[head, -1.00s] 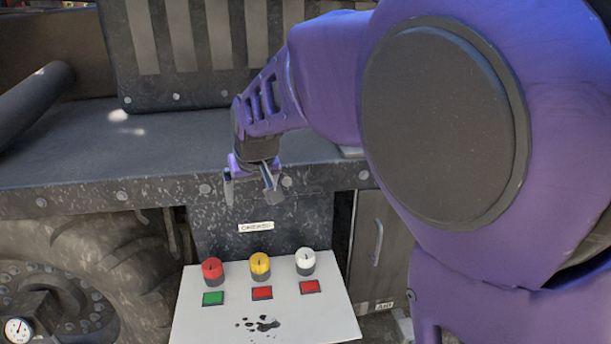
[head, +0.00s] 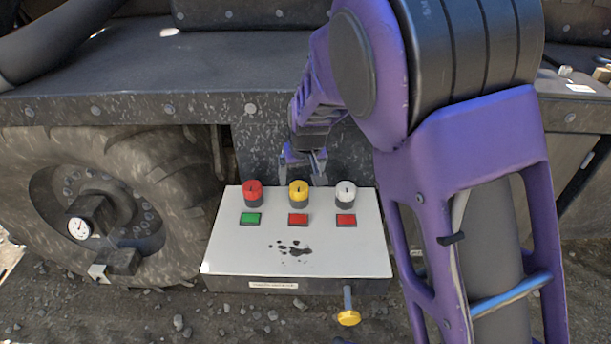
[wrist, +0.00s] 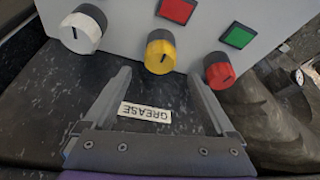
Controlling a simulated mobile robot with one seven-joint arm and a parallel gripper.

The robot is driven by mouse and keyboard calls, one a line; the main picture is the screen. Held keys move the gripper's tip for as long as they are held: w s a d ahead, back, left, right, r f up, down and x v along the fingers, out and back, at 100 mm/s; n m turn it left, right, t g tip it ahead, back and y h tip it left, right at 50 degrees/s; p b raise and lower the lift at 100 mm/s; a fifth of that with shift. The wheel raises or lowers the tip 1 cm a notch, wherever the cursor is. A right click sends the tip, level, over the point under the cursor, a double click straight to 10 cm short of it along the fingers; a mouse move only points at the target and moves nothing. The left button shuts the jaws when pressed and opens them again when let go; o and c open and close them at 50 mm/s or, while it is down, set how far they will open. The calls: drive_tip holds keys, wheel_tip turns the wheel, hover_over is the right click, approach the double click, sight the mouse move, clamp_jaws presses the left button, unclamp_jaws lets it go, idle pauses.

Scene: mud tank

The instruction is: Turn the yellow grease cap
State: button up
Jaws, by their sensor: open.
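The yellow grease cap (head: 298,189) stands on the white panel between a red cap (head: 253,188) and a white cap (head: 345,190). It also shows in the wrist view (wrist: 160,52), with a dark pointer line on its top. My gripper (head: 303,172) is just behind the yellow cap in the head view. In the wrist view my gripper (wrist: 163,88) has its two fingers spread wide and empty, with the yellow cap beyond the tips and between their lines. A "GREASE" label (wrist: 145,112) shows between the fingers.
The white panel (head: 225,255) has a green button (head: 250,219) and two red buttons under the caps, plus a dark stain. A big tyre (head: 150,160) with a gauge stands at left. A yellow knob on a rod (head: 348,317) hangs below the panel.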

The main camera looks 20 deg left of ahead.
sight(299, 186)
drive_tip(key=x, duration=0.5)
drive_tip(key=shift+b, duration=0.3)
drive_tip(key=c, duration=1.4)
drive_tip(key=shift+o, duration=0.2)
drive_tip(key=shift+r, duration=0.1)
